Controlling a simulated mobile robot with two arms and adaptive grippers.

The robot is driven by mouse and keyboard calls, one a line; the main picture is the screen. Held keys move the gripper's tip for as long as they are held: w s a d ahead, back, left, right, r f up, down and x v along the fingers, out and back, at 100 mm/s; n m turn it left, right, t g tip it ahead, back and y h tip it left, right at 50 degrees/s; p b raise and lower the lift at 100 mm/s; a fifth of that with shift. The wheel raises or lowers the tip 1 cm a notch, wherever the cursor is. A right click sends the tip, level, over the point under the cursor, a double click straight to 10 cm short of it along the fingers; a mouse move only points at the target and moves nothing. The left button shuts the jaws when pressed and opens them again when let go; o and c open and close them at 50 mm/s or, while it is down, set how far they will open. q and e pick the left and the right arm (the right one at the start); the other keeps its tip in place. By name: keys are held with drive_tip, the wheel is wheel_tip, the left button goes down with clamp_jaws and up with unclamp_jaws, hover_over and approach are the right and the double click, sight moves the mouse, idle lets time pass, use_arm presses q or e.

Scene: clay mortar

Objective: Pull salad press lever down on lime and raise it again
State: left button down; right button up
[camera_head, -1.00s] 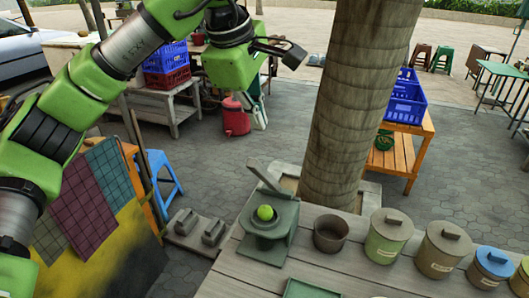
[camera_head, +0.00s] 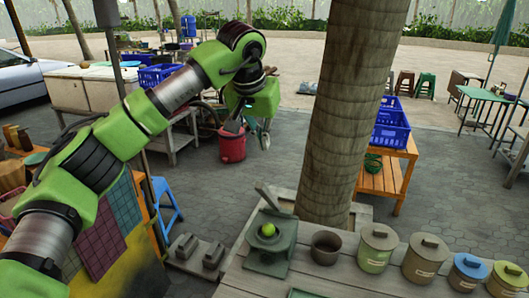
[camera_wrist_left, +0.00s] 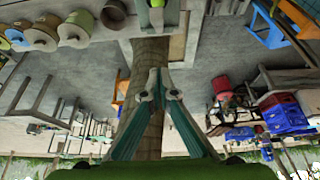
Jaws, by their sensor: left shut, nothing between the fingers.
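The grey-green salad press (camera_head: 268,256) stands on the wooden counter, its lever (camera_head: 272,199) raised and tilted. A green lime (camera_head: 268,230) sits on the press below the lever. My left gripper (camera_head: 238,122) is held in the air, above and a little left of the press in the head view, apart from it. Its fingers are partly hidden there by its own body. In the left wrist view, the two fingertips (camera_wrist_left: 157,76) meet with nothing between them. Part of the press (camera_wrist_left: 155,17) shows at the top of that view, beyond the fingertips. My right gripper is out of view.
A brown bowl (camera_head: 326,248) stands right of the press, then several lidded canisters (camera_head: 377,248) along the counter (camera_head: 240,285). A tree trunk (camera_head: 345,120) rises just behind. Two grey blocks (camera_head: 196,250) lie left of the counter. The air above the press is clear.

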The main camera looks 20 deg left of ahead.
use_arm(q)
drive_tip(key=p+x, duration=0.2)
drive_tip(key=x, duration=0.6)
drive_tip(key=shift+f+p, duration=0.35)
drive_tip(key=shift+p, duration=0.05)
drive_tip(key=shift+s+f+p, duration=0.5)
drive_tip(key=shift+s+f, duration=0.35)
drive_tip(key=shift+s, duration=0.25)
drive_tip(key=shift+s+f, duration=0.25)
drive_tip(key=shift+s, duration=0.15)
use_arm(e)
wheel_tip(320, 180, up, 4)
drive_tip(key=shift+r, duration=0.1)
use_arm(q)
drive_tip(key=shift+f, duration=0.1)
